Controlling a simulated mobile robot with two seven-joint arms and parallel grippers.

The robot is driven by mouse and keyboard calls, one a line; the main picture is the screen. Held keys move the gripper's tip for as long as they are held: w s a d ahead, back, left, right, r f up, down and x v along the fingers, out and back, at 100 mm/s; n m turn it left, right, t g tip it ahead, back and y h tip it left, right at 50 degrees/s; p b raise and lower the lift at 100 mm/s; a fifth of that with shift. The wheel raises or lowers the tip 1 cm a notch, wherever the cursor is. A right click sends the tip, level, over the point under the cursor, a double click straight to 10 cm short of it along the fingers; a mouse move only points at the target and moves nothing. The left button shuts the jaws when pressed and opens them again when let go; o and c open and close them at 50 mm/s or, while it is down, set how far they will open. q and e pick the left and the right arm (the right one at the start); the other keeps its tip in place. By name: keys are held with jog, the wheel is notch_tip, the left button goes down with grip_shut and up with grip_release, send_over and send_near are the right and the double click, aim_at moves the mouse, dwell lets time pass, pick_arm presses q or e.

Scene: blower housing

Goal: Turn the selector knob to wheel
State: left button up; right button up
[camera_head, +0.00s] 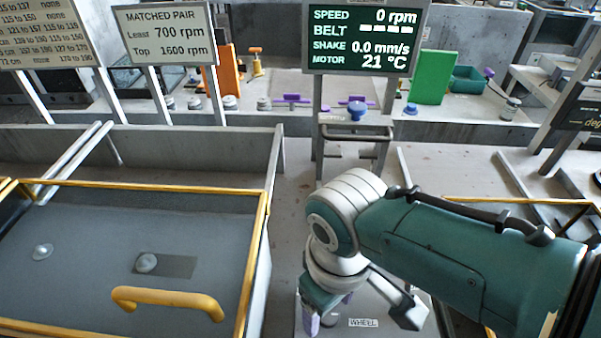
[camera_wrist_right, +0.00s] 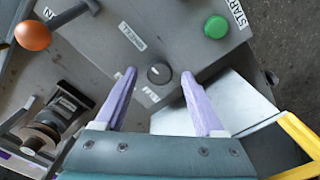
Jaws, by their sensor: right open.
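The selector knob (camera_wrist_right: 159,73) is a small dark round knob with a light mark, on a grey panel (camera_wrist_right: 200,62) in the right wrist view. My right gripper (camera_wrist_right: 158,76) is open, its two lilac fingers either side of the knob in the picture. I cannot tell whether they touch it. In the head view a WHEEL label (camera_head: 363,323) shows on the panel beside my right gripper (camera_head: 327,312); the knob is hidden there. My left gripper is not in view.
The panel also has a green START button (camera_wrist_right: 215,27) and an orange-ended lever (camera_wrist_right: 33,36). A yellow rail (camera_wrist_right: 298,135) stands at lower right. In the head view, a display (camera_head: 365,38) reads 0 rpm, and a yellow-handled cover (camera_head: 90,225) lies left.

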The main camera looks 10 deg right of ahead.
aim_at(329, 315)
notch_tip(329, 315, up, 9)
jog(key=p, duration=0.3)
jog(key=shift+r, duration=0.15)
